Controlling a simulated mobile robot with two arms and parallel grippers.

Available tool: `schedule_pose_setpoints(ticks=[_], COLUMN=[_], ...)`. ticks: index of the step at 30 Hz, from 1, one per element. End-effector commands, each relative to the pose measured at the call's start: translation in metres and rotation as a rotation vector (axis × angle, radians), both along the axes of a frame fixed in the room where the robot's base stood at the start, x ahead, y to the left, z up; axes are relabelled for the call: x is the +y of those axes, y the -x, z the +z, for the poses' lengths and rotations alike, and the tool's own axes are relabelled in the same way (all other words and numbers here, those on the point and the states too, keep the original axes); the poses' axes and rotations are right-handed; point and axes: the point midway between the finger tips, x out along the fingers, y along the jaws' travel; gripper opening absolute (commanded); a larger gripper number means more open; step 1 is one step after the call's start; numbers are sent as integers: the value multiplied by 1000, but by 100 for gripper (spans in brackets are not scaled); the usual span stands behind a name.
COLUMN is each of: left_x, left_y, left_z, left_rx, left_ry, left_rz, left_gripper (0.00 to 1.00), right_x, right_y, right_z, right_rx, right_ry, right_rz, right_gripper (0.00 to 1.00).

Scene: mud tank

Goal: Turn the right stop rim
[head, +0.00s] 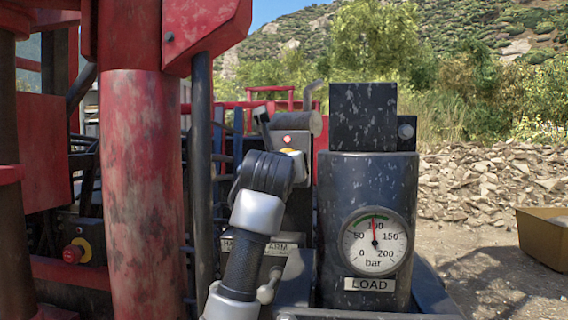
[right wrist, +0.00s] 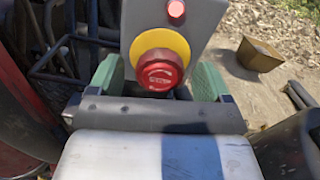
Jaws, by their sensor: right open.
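The right stop is a red knob (right wrist: 160,70) on a yellow ring (right wrist: 140,46), mounted on a grey box (right wrist: 205,18) with a red lamp (right wrist: 176,9). My right gripper (right wrist: 161,80) is open, with its green fingers on either side of the knob. I cannot tell whether they touch it. In the head view, the box's red lamp (head: 287,139) shows above my right arm, which hides the knob and the gripper. Another red stop (head: 73,253) sits on the machine at the far left. My left gripper is not in view.
A dark cylinder (head: 338,190) with a pressure gauge (head: 376,242) and a LOAD plate (head: 369,284) stands right of my right arm. A thick red column (head: 140,190) stands to the left. A yellow-brown bin (head: 545,238) sits on open ground at the far right.

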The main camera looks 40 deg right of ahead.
Motion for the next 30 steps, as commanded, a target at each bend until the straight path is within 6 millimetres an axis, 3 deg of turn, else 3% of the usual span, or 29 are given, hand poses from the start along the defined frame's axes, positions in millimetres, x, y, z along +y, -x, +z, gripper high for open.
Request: schedule_pose_setpoints(ticks=[1,11,20,30], left_x=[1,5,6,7], left_y=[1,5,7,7], left_z=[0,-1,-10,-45], left_rx=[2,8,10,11], left_ry=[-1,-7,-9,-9], left_rz=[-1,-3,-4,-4], left_gripper=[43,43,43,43], right_x=[0,0,1,1], right_y=[0,0,0,1], right_z=[0,0,-2,-4], right_rx=[0,0,-36,-213], right_ry=[0,0,-27,-167], right_rz=[0,0,1,4], right_gripper=[79,30,29,29])
